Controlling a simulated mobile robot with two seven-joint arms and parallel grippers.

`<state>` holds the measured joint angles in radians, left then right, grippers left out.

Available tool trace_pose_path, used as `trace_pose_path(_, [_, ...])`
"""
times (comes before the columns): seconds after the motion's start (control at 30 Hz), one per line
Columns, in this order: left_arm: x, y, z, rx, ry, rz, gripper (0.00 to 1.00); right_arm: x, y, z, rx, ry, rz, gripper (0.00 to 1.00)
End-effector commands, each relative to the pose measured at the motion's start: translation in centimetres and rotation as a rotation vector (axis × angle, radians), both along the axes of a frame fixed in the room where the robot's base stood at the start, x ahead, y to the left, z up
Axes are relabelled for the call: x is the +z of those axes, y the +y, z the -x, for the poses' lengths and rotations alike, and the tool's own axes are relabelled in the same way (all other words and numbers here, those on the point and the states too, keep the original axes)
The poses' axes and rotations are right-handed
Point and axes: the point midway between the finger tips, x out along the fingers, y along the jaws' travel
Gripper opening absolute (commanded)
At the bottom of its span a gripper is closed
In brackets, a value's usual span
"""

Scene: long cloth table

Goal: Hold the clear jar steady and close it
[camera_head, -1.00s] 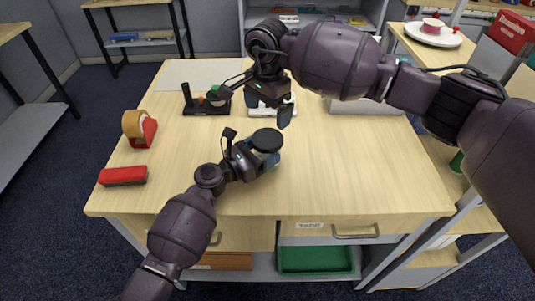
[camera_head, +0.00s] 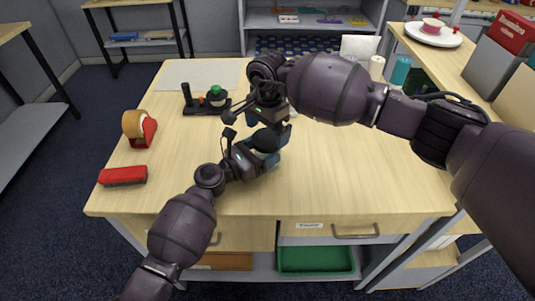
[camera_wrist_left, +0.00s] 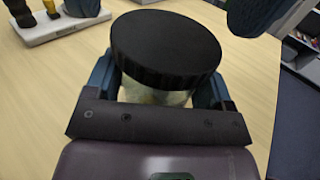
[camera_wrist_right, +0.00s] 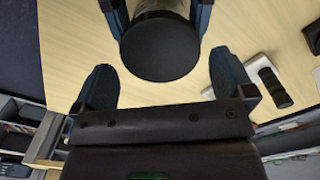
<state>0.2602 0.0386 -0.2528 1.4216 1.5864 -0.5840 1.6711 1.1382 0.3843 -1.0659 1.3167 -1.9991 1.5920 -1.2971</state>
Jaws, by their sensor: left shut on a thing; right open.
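The clear jar (camera_wrist_left: 155,97) stands upright on the table with a broad black lid (camera_wrist_left: 165,45) on its mouth. The lid also shows in the head view (camera_head: 266,140). I cannot tell whether the lid is screwed tight. My left gripper (camera_head: 264,158) is shut around the jar's body, below the lid. My right gripper (camera_wrist_right: 163,82) is open and empty, pointing down close above the lid. In the right wrist view the lid (camera_wrist_right: 160,50) lies a little beyond the line between its fingertips, touching neither finger.
Behind the jar is a white tray (camera_wrist_left: 75,27), mostly hidden by my right arm in the head view. A tape dispenser (camera_head: 138,129) and red stapler (camera_head: 123,175) lie left. The front right is clear.

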Motion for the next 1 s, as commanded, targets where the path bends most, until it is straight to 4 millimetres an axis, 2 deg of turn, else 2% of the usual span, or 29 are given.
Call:
trace_pose_path(0.2, [0.0, 0.0, 0.0, 0.000, 0.000, 0.000, 0.10, -1.6, 0.0, 0.0, -0.001, 0.001, 0.001, 1.00])
trace_pose_path(0.53, [0.0, 0.0, 0.0, 0.000, 0.000, 0.000, 0.10, -1.8, 0.0, 0.0, 0.000, -0.001, 0.000, 1.00])
trace_pose_path(0.57, [0.0, 0.0, 0.0, 0.000, 0.000, 0.000, 0.10, -1.8, 0.0, 0.0, -0.001, -0.001, 0.001, 0.98])
trace_pose_path(0.8, [0.0, 0.0, 0.0, 0.000, 0.000, 0.000, 0.10, -1.8, 0.0, 0.0, -0.001, -0.001, 0.001, 0.62])
trace_pose_path(1.0, [0.0, 0.0, 0.0, 0.000, 0.000, 0.000, 0.10, -1.8, 0.0, 0.0, -0.033, -0.001, 0.001, 0.60])
